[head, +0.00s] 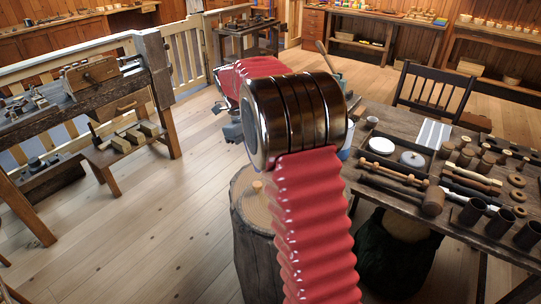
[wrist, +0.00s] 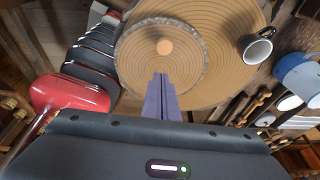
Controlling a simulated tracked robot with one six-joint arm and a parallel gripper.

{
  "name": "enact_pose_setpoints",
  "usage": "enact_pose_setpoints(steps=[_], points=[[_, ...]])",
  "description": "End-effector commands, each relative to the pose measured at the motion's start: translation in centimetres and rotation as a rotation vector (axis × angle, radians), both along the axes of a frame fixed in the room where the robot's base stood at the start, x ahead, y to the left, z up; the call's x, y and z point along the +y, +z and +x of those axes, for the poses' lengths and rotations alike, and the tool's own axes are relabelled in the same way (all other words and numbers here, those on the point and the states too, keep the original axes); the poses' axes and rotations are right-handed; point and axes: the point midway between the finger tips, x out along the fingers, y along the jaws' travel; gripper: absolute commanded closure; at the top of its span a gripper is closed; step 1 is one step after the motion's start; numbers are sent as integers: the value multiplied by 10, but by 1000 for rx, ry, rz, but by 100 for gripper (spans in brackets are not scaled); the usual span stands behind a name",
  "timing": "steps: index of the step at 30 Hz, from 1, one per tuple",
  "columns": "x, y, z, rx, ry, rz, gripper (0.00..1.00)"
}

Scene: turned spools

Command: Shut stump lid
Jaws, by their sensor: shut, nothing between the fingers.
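The stump lid is a round wooden disc with a grey rim and a pale knob; in the wrist view the lid (wrist: 140,45) lies over the left part of a larger ringed wooden round (wrist: 230,80). Whether the lid sits flush or apart cannot be told. In the head view a bark-sided stump (head: 253,240) stands on the floor, with a pale knob on its top, partly behind my arm. My gripper (wrist: 160,78) is shut and empty, its fingertips just below the knob in the wrist view. My arm mostly hides it in the head view.
A dark mug (wrist: 258,48) is at the right of the larger round. Another bench (head: 80,110) is at left. Floor between the left bench and the stump is clear.

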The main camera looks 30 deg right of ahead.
Motion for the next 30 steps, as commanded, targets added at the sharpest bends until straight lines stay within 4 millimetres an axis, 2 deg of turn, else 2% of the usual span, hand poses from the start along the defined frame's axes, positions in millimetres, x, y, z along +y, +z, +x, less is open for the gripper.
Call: enact_pose_setpoints(steps=[1,6,15,21,30], points=[[3,-11,7,2,2,1,100],[11,-41,23,2,2,1,100],[18,-78,37,1,4,1,100],[21,-92,40,3,6,3,100],[25,-95,40,5,9,7,100]])
